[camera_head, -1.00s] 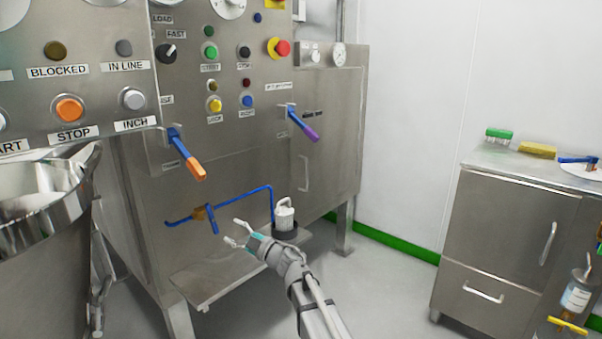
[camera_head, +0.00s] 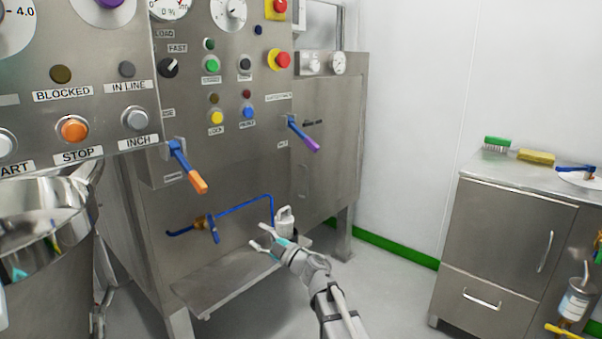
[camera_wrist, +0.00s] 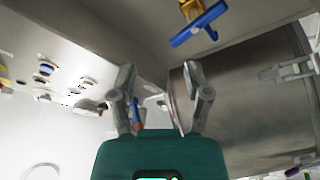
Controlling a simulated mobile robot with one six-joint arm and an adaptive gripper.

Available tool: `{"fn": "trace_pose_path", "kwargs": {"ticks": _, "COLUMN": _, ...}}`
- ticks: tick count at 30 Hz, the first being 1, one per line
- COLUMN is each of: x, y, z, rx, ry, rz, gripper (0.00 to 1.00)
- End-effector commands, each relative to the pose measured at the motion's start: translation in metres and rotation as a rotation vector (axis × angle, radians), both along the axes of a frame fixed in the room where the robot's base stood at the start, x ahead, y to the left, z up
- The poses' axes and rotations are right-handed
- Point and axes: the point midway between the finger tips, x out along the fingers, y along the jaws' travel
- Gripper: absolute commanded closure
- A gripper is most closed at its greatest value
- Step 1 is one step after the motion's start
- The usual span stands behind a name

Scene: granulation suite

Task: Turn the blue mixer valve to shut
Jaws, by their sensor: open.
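A brass valve body (camera_head: 200,222) with a blue handle (camera_head: 213,229) sits on a thin blue pipe (camera_head: 245,205) low on the steel machine front. The handle looks close to upright, across the run of the pipe. In the wrist view the blue handle (camera_wrist: 200,24) and its brass stem (camera_wrist: 187,8) show at the top, beyond my fingertips. My gripper (camera_head: 261,237) is open and empty, to the right of the handle and apart from it. In the wrist view my gripper (camera_wrist: 160,75) has both fingers spread with nothing gripped.
Two blue levers hang above, one orange-tipped (camera_head: 187,165), one purple-tipped (camera_head: 302,134). A steel shelf (camera_head: 225,275) juts out below the pipe. A steel drum (camera_head: 45,235) is at left, a cabinet (camera_head: 495,235) at right.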

Motion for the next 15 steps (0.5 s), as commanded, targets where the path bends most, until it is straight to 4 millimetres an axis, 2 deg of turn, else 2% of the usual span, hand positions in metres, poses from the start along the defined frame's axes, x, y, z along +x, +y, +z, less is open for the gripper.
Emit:
{"fn": "trace_pose_path", "kwargs": {"ticks": 1, "x": 0.002, "y": -0.003, "z": 0.009, "rx": -0.005, "ry": -0.005, "rz": -0.014, "gripper": 0.37}}
{"fn": "trace_pose_path", "kwargs": {"ticks": 15, "x": 0.019, "y": -0.025, "z": 0.044, "rx": -0.053, "ry": -0.049, "rz": -0.142, "gripper": 0.37}}
